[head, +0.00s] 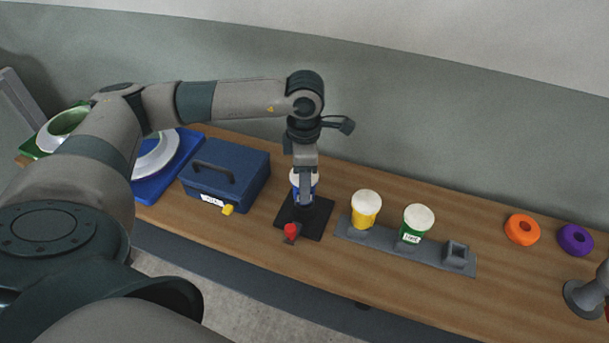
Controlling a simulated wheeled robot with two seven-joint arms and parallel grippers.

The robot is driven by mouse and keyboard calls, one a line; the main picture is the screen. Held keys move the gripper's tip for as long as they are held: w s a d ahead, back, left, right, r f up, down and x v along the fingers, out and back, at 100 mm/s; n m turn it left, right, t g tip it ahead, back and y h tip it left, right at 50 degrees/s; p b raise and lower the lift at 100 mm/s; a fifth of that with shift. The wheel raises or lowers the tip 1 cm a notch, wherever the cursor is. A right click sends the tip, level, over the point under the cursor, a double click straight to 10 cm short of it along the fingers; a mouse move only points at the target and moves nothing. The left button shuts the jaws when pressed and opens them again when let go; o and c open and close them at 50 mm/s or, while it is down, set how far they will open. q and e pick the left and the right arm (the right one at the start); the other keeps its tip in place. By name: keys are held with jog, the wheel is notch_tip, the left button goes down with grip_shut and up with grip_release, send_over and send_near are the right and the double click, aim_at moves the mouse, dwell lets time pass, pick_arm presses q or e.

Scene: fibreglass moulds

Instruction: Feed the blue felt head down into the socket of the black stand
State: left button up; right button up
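The blue felt head (295,181), blue with a white top, is upright at the black stand, largely hidden behind my gripper. The black stand (318,216) is a flat dark square plate on the bench, with a red knob (291,230) at its front edge. Its socket is hidden under the head and the gripper. My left gripper (306,196) points down over the stand, with a finger in front of the head, and appears shut on it. I cannot tell how deep the head's lower end sits. My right gripper is not in view.
A grey rack (385,243) right of the stand holds a yellow head (366,209) and a green head (415,223); its square holder (457,255) is empty. A blue box (225,172) stands left. Orange (522,229) and purple (575,239) rings lie far right.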

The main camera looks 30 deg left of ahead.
pick_arm(q)
jog(key=shift+f, duration=0.3)
jog(key=shift+f+b, duration=0.6)
jog(key=shift+b, duration=0.1)
dwell(0.4)
jog(key=o, duration=1.4)
jog(key=shift+c, duration=0.2)
jog(key=shift+r, duration=0.15)
jog(key=shift+r, duration=0.55)
notch_tip(320, 180, up, 16)
jog(key=b, duration=0.4)
